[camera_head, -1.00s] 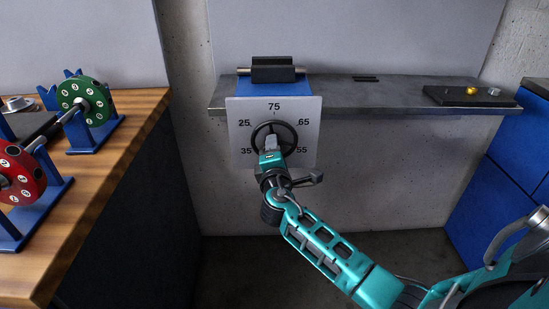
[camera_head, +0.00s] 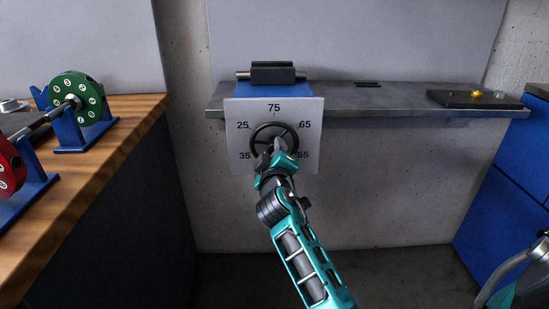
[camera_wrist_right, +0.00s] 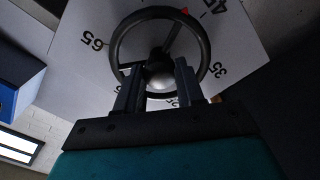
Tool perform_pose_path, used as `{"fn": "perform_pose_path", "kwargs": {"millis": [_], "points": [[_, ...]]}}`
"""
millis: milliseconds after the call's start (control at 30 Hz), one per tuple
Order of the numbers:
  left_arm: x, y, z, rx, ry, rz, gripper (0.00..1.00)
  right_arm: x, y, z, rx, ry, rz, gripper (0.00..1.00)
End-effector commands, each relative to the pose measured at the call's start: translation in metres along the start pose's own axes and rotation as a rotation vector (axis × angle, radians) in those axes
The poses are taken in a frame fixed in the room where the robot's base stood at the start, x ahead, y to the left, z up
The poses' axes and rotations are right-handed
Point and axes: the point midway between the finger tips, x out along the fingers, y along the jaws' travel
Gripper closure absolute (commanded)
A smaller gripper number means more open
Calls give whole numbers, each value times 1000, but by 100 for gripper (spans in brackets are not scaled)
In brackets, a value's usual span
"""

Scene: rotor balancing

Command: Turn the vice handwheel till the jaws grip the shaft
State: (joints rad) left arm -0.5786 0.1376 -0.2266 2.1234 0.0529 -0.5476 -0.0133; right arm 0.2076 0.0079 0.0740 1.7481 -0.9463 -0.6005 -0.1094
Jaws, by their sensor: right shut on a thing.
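The vice (camera_head: 272,72) has black jaws on a blue body at the back of the grey shelf. The black handwheel (camera_head: 258,134) is in front of a white number plate (camera_head: 309,120). My right gripper (camera_head: 277,150) is shut on the handwheel at its middle. In the right wrist view its fingers (camera_wrist_right: 158,78) straddle the wheel's hub (camera_wrist_right: 160,75), and a red mark (camera_wrist_right: 184,11) on the rim lies near 45. My left gripper is out of view.
The grey shelf (camera_head: 400,97) carries a dark plate (camera_head: 470,99) with small brass and silver parts at right. A wooden bench (camera_head: 125,125) at left holds a green disc (camera_head: 66,90) and a red disc (camera_head: 10,168) on blue stands. Blue cabinets (camera_head: 500,195) stand at right.

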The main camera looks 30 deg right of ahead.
Motion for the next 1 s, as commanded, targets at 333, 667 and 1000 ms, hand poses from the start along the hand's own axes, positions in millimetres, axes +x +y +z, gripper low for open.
{"fn": "perform_pose_path", "kwargs": {"millis": [333,667,1000], "points": [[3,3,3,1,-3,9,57,0,-1,0,137,0,-2,93],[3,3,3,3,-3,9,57,0,0,-1,160,0,-2,93],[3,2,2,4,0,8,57,0,0,-1,158,1,-1,50]]}}
